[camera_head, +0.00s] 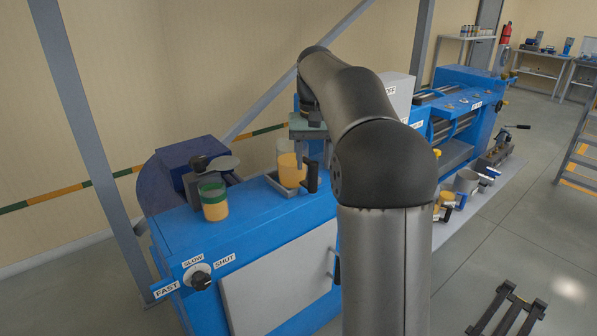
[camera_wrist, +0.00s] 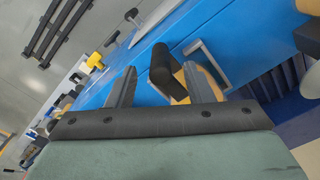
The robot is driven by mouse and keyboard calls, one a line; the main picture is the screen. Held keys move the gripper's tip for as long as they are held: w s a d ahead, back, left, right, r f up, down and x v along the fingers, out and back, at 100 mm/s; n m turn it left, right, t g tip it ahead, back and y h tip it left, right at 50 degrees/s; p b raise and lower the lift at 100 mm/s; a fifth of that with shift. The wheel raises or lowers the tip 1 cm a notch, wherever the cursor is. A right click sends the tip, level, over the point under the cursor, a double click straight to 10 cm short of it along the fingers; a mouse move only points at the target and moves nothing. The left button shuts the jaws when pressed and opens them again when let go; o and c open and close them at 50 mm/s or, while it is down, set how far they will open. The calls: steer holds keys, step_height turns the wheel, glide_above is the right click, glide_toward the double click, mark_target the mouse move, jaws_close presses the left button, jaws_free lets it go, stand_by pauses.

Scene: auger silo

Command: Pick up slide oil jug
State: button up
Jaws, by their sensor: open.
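A clear jug with yellow-orange contents and a black handle (camera_head: 290,170) stands on a small tray on the blue machine top in the head view. No label is readable, so I cannot tell for sure that it is the slide oil jug. My gripper (camera_head: 301,152) is right at this jug, pointing down. In the wrist view my gripper (camera_wrist: 160,80) is open, and the jug's black handle (camera_wrist: 162,62) shows between the two fingers. The yellow jug body (camera_wrist: 207,82) is mostly hidden behind the right finger. I cannot tell whether a finger touches the handle.
A yellow container with a green band (camera_head: 213,202) stands to the left on the blue machine (camera_head: 245,222). A selector knob (camera_head: 201,281) is on its front. Several jugs and a grey pot (camera_head: 466,181) stand at the right. A black rack (camera_head: 507,311) lies on the floor.

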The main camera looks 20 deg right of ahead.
mark_target(313, 177)
steer(key=shift+w+f+p, duration=0.1)
steer(key=shift+f+p, duration=0.35)
steer(key=shift+f, duration=2.3)
jaws_close()
